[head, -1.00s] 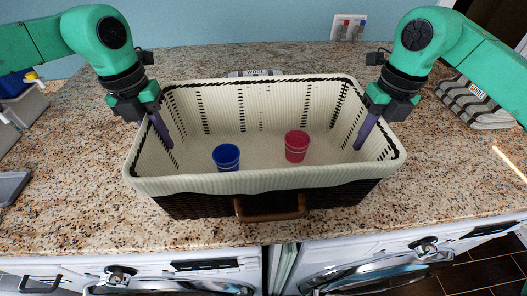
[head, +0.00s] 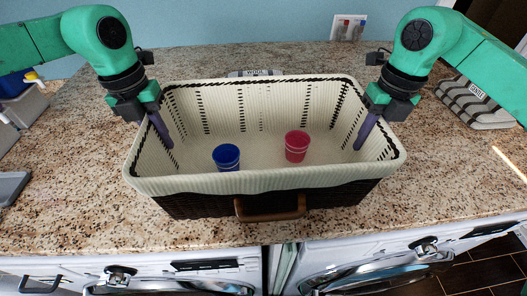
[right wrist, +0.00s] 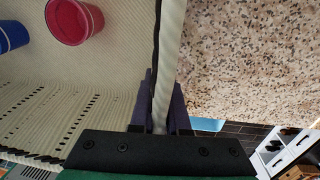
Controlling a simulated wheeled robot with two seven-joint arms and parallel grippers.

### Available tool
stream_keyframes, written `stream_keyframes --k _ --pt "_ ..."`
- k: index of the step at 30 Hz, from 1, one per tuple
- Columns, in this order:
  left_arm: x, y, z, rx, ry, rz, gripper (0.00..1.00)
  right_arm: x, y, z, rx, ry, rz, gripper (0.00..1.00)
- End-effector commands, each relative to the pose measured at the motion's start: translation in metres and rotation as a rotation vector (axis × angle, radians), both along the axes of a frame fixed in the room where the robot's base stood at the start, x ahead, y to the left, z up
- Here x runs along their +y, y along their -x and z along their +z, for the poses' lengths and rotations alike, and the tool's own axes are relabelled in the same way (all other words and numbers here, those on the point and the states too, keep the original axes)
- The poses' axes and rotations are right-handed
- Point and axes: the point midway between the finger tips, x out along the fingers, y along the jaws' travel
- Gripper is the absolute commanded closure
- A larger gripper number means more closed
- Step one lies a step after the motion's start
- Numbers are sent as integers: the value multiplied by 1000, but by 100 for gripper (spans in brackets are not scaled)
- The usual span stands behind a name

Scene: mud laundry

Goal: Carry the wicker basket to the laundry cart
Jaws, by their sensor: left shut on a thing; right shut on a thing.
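The wicker basket (head: 262,184) is dark with a cream liner and a brown front handle. It is in the middle of the head view, over the granite counter. A blue cup (head: 227,157) and a red cup (head: 296,146) stand inside it; both also show in the right wrist view. My left gripper (head: 162,135) is shut on the basket's left wall. My right gripper (head: 366,135) is shut on its right wall; in the right wrist view the fingers (right wrist: 161,108) straddle the lined rim. Whether the basket's underside touches the counter is hidden. The laundry cart is not recognisable in view.
The granite counter (head: 70,190) has bare room on both sides of the basket. Two white washers (head: 375,272) are below the front edge. A wall socket (head: 348,27) is behind.

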Motion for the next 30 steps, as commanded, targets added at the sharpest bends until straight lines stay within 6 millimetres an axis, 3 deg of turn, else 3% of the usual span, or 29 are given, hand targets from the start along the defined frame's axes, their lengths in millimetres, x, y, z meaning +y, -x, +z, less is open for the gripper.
stream_keyframes --k 11,22,30 --pt "0 0 1 2 0 1 100 -1 0 1 2 0 -2 100" --pt "0 0 48 0 0 1 100 -1 0 48 0 0 -2 100" --pt "0 0 51 0 0 1 100 -1 0 50 0 0 -2 100"
